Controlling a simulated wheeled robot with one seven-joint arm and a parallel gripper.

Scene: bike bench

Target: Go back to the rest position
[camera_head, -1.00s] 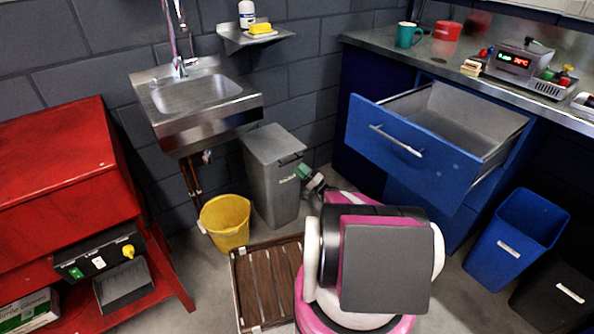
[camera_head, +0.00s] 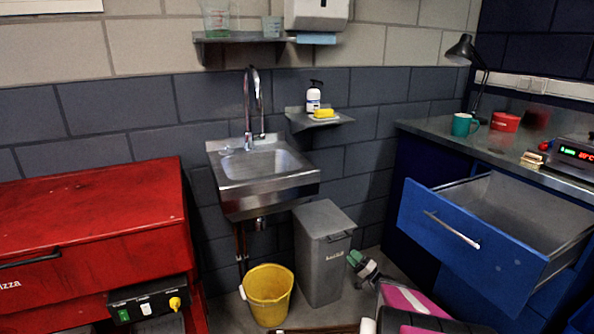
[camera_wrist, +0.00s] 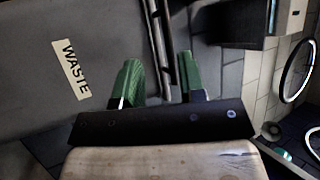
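My gripper (camera_head: 358,262) shows small and low in the head view, just right of the grey waste bin (camera_head: 322,262). In the wrist view my gripper (camera_wrist: 160,76) has its two green fingers apart, with nothing seen held between them. The wrist view shows the grey bin (camera_wrist: 45,45) with its WASTE label close by on the left and behind the fingers. I cannot tell whether the fingers touch it. My arm is partly cut off at the bottom edge of the head view.
The blue drawer (camera_head: 448,222) stands pulled out on the right, empty as far as I see. A yellow bucket (camera_head: 268,300) stands left of the bin, below the sink (camera_head: 264,166). A red cabinet (camera_head: 90,225) fills the left. The workbench (camera_head: 470,143) holds a teal mug (camera_head: 463,125).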

